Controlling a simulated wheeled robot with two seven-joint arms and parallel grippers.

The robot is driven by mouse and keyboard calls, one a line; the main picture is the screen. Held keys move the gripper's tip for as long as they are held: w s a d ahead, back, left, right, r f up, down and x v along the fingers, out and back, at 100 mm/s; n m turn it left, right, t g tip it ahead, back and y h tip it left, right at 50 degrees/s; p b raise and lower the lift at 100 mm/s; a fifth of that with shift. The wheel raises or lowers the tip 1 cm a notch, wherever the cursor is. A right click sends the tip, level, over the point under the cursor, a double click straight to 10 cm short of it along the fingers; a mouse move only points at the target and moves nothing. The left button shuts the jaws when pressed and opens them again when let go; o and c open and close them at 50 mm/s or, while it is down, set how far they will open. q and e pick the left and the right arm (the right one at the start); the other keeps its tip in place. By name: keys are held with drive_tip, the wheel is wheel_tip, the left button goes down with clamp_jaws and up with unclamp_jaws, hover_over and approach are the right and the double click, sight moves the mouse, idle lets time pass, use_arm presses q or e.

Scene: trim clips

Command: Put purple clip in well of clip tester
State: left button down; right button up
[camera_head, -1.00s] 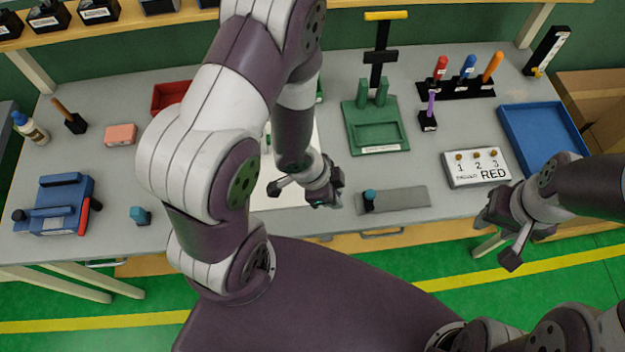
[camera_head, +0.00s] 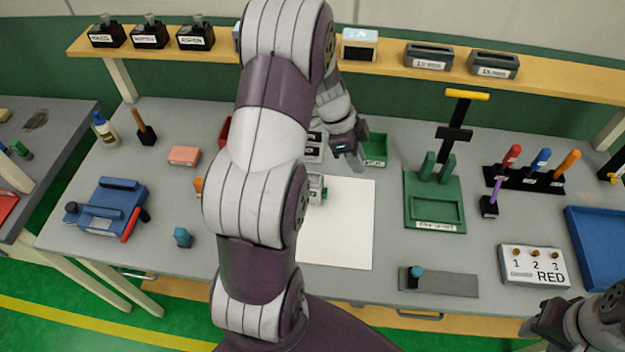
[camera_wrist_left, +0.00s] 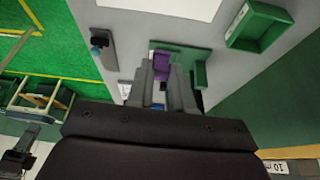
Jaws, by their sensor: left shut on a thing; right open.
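My left gripper (camera_head: 350,162) is above the back middle of the bench, by a small green tray (camera_head: 376,150). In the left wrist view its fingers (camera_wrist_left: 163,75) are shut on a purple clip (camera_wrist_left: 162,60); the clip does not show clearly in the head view. The green fixture (camera_head: 450,189), which looks like the clip tester, stands right of my left gripper, apart from it. It has a rectangular well (camera_head: 436,209), two upright posts and a yellow-topped handle; its label is too small to read surely. My right gripper (camera_head: 545,325) is open at the lower right.
A white sheet (camera_head: 345,235) lies left of the fixture. A black rack (camera_head: 525,180) of coloured-handled tools, a RED counter box (camera_head: 533,265) and a blue tray (camera_head: 600,235) are to its right. A grey plate (camera_head: 450,282) lies in front. A shelf (camera_head: 390,65) runs behind.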

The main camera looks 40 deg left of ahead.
use_arm(q)
drive_tip(key=shift+n, duration=0.3)
drive_tip(key=a+f, duration=0.2)
drive_tip(key=a, duration=0.1)
drive_tip(key=s+a+f+p, duration=0.1)
drive_tip(key=a+f, duration=0.1)
drive_tip(key=a, duration=0.2)
drive_tip(key=s+a+f+p, duration=0.1)
drive_tip(key=a+f, duration=0.1)
drive_tip(key=a, duration=0.2)
drive_tip(key=shift+s+f, duration=0.2)
drive_tip(key=shift+f, duration=0.15)
drive_tip(key=shift+s+a+f, duration=0.1)
drive_tip(key=shift+f, duration=0.25)
drive_tip(key=f, duration=0.1)
drive_tip(key=f+p, duration=0.1)
drive_tip(key=shift+d+f, duration=0.2)
drive_tip(key=shift+f, duration=0.5)
drive_tip(key=shift+a+f, duration=0.15)
drive_tip(key=c, duration=1)
unclamp_jaws()
